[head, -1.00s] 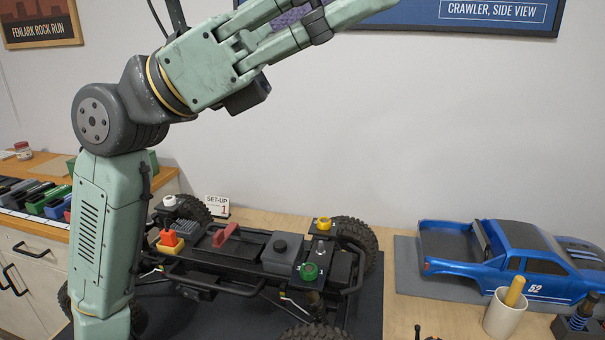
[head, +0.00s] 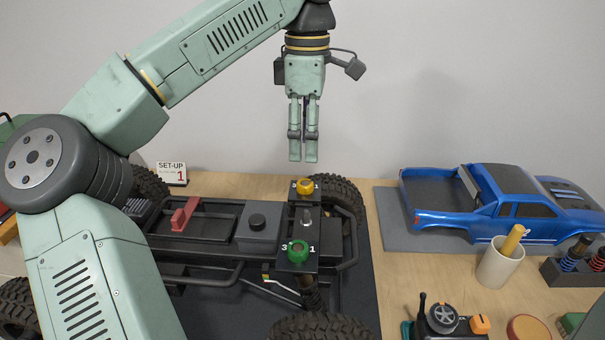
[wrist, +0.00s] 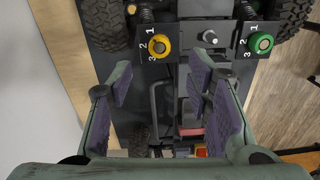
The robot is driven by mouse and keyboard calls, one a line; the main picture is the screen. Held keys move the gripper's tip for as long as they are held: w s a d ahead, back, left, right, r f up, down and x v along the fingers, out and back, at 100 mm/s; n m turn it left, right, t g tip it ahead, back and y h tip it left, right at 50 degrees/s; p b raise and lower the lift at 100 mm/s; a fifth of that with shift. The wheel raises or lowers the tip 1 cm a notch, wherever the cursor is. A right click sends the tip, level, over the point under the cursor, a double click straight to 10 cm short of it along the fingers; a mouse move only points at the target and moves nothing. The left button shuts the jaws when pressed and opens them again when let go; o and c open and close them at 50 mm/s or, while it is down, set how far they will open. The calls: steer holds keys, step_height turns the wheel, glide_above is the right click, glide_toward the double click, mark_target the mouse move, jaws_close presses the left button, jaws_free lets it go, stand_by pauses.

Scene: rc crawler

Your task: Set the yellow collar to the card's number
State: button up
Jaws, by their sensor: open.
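The yellow collar (head: 305,186) sits on a black plate at the back of the crawler chassis. In the wrist view the yellow collar (wrist: 160,45) has white digits 1, 2 and 3 beside it; which one it is set to I cannot tell. The set-up card (head: 171,174) stands behind the chassis and shows a red 1. My gripper (head: 303,160) points down, empty, just above the yellow collar and not touching it. In the wrist view my gripper (wrist: 162,82) has its fingers spread apart, with the collar beyond their tips.
A green collar (head: 298,251) with its own digits is on the near plate, and a metal post (head: 306,217) stands between the collars. Tyres (head: 337,196) flank the plates. A blue truck body (head: 500,205), a cup (head: 500,264) and a controller (head: 442,318) are to the right.

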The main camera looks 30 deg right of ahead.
mark_target(305, 183)
step_height(305, 183, down, 8)
steer(key=shift+r+p, duration=0.1)
steer(key=shift+p, duration=0.4)
jaws_close()
stand_by(0.4)
